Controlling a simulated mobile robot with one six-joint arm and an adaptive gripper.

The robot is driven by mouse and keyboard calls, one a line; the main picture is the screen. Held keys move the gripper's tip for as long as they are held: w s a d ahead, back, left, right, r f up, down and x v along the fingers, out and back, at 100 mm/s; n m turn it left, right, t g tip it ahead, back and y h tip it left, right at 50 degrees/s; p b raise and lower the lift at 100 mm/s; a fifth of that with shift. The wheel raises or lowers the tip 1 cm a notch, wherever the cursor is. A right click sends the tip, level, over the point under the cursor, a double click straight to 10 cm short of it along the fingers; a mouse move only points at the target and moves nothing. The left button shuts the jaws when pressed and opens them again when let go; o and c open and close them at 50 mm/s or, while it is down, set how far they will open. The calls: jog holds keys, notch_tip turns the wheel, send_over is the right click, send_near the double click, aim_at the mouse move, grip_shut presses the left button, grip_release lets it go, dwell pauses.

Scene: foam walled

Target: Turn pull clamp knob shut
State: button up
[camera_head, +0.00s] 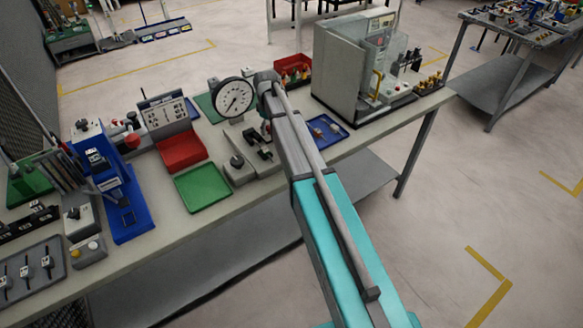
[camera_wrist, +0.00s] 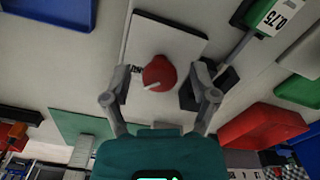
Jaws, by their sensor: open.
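A red round knob (camera_wrist: 157,73) with a pale pointer line on it shows in the wrist view, on a white plate (camera_wrist: 178,35) with a dark edge. My gripper (camera_wrist: 162,82) is open, with one finger on each side of the knob. Gaps show between the knob and both fingers, so it is not held. The pointer lies aslant, towards the lower left of the picture. In the head view my arm covers the gripper, and I cannot make out the knob there.
A dark block (camera_wrist: 205,90) lies close by my right finger. A green-topped instrument (camera_wrist: 268,15) stands at upper right. In the head view, a dial gauge (camera_head: 233,97), a green tray (camera_head: 202,186) and a large grey machine (camera_head: 340,62) flank my arm on the bench.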

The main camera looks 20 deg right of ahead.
aim_at(269, 127)
jog(key=n, duration=0.3)
notch_tip(269, 127, up, 14)
jog(key=p, duration=1.4)
jog(key=s+f+m+b, duration=0.2)
jog(key=s+m, duration=0.3)
jog(key=s, duration=0.9)
jog(key=s+f+m+b, duration=0.3)
jog(key=s+m, duration=0.3)
jog(key=s, duration=0.9)
jog(key=shift+f, duration=0.2)
